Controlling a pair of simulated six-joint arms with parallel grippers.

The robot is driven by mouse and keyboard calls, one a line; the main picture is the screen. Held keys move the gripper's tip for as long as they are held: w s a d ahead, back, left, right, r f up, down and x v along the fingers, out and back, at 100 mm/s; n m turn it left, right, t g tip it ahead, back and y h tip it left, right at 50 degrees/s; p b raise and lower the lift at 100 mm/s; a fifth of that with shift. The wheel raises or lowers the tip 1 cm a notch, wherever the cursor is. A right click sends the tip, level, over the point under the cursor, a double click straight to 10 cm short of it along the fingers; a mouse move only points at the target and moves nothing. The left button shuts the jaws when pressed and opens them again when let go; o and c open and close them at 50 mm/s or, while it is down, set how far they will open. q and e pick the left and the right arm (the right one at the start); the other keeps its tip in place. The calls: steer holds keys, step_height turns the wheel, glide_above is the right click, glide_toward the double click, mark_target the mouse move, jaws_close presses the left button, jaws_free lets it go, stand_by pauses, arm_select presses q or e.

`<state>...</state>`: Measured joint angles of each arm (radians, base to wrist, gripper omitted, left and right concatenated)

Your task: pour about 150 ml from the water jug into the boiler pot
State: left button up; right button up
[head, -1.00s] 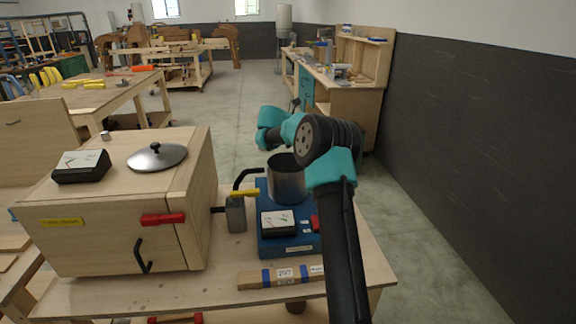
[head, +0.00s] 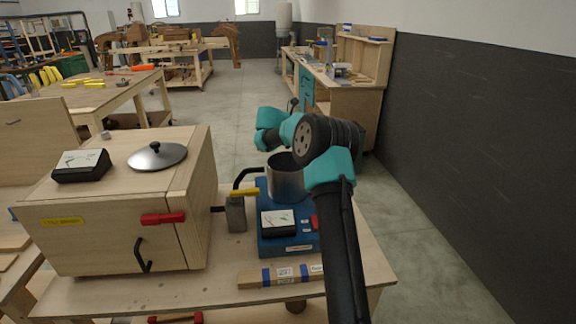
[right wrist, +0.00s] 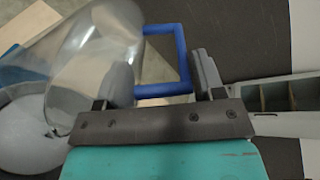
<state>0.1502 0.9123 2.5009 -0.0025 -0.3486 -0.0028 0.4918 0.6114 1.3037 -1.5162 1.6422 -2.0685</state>
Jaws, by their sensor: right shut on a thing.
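The boiler pot (head: 286,184) is a grey metal cylinder with an open top. It stands on a blue base in the head view, partly behind my right arm. The water jug (right wrist: 97,62) is clear, with a blue handle (right wrist: 184,58). It shows in the right wrist view, and its body looks tilted. My right gripper (right wrist: 163,82) is shut on the jug's handle. A round grey vessel (right wrist: 25,130), which looks like the pot, lies beside and below the jug. In the head view I cannot make out the jug or the right gripper. My left gripper is not in view.
A wooden cabinet (head: 110,235) with a red latch and black handle stands left of the pot. A round lid (head: 157,156) and a meter (head: 81,165) lie on it. Another meter (head: 278,222) sits on the blue base (head: 288,244). A labelled wooden strip (head: 270,276) lies in front.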

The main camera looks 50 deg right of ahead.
steer(key=shift+w+a, duration=0.25)
steer(key=shift+a, duration=0.05)
stand_by(0.9)
steer(key=shift+s+d+r, duration=0.1)
steer(key=shift+s+d, duration=0.05)
steer(key=shift+d, duration=0.05)
steer(key=shift+s+d+f+t+y, duration=0.5)
steer(key=shift+s+d+y, duration=0.05)
steer(key=shift+d+y, duration=0.25)
steer(key=shift+s+d+t+y, duration=0.15)
steer(key=shift+d+t+y, duration=0.05)
steer(key=shift+t+y, duration=0.1)
